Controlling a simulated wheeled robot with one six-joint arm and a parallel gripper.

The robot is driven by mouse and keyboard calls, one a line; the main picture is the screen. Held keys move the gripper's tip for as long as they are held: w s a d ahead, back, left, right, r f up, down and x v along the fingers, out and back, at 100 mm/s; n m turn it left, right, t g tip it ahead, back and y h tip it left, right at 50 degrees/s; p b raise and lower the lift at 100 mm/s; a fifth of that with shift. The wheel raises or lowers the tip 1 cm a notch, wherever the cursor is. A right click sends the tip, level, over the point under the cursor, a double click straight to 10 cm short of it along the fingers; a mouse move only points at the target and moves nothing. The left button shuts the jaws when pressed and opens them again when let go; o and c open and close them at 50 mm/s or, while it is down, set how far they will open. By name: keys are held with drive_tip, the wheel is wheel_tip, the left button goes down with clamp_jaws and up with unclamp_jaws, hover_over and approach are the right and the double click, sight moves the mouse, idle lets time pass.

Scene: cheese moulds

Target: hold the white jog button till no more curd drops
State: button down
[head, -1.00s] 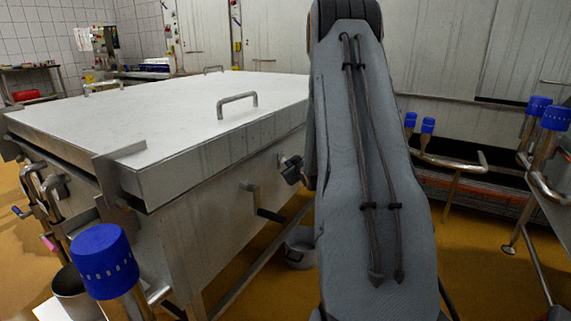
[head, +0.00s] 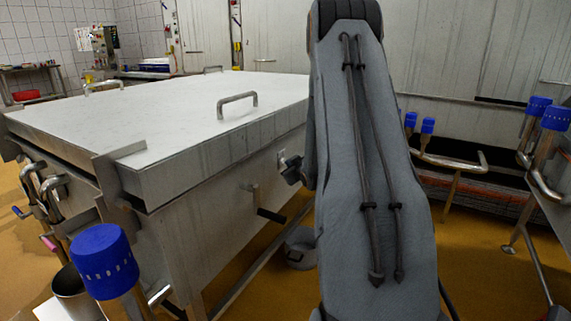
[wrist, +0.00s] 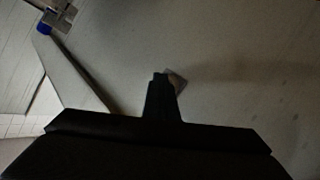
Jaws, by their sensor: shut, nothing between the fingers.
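My gripper (head: 291,173) is shut and empty, a dark shape beside the side wall of the large steel vat (head: 205,215). In the wrist view its dark fingertips (wrist: 160,76) point at the plain metal wall. A small pale plate (head: 282,158) is on the vat wall just behind and above the gripper. In the wrist view the plate (wrist: 178,79) shows partly behind the fingertips. I cannot make out a white button on it; it is hidden or too small to see. Whether the fingertips touch the plate cannot be told. No falling curd is visible.
A flat lid with a handle (head: 237,104) covers the vat. A lever (head: 262,206) sticks out of its side, and a bucket (head: 301,248) stands on the floor below. A blue-capped post (head: 103,262) is at front left. Pipes with blue caps (head: 555,118) stand at right.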

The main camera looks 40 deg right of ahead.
drive_tip(key=shift+s, duration=0.15)
idle(0.8)
drive_tip(key=shift+s+d+p, duration=0.35)
drive_tip(key=shift+s+p, duration=0.05)
drive_tip(key=shift+s, duration=0.3)
drive_tip(key=s, duration=0.1)
drive_tip(key=s+d+p, duration=0.1)
drive_tip(key=s, duration=0.1)
drive_tip(key=s+d+p, duration=0.1)
drive_tip(key=shift+s, duration=0.3)
idle(0.4)
